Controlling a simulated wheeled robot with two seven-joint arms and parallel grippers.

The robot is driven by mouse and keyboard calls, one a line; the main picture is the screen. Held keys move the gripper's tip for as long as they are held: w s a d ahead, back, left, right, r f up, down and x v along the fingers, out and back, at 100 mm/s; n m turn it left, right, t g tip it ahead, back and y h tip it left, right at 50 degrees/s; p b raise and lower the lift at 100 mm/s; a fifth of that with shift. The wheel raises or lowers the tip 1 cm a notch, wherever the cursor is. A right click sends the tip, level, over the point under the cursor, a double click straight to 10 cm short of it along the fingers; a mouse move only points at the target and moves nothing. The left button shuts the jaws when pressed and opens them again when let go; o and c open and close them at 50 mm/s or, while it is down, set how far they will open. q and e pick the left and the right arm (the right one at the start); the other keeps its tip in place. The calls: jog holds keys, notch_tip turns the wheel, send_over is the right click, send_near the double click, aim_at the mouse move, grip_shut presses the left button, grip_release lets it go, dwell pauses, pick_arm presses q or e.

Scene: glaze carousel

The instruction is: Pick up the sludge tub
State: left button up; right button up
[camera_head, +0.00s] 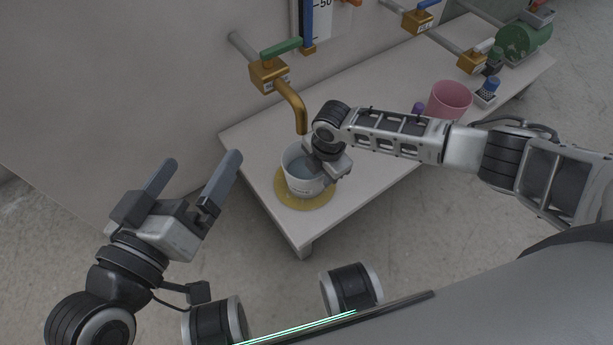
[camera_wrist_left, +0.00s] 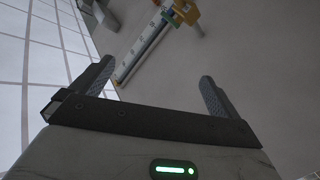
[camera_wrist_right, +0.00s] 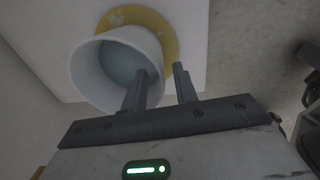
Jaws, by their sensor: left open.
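The sludge tub is a white, round, open tub (camera_head: 303,186) holding grey-blue liquid. It appears to stand on a round yellow mat (camera_head: 290,200) near the table's front corner. My right gripper (camera_head: 325,168) reaches the tub's right side from the right; in the right wrist view (camera_wrist_right: 160,85) one finger overlaps the tub's opening and the other is outside the rim, by the mat. The fingers are close together, but whether they press the wall (camera_wrist_right: 87,80) is not clear. My left gripper (camera_head: 200,178) is open and empty, left of the table and apart from the tub.
A brass tap (camera_head: 290,98) with a green handle reaches out above and behind the tub. A pink tub (camera_head: 449,101), a green drum (camera_head: 523,40) and more brass valves are farther right. A scale board (camera_wrist_left: 140,50) shows in the left wrist view.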

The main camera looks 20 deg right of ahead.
jog(key=shift+a+f, duration=0.1)
jog(key=shift+f, duration=0.8)
grip_shut()
dwell(0.6)
jog(key=shift+w+r, duration=0.1)
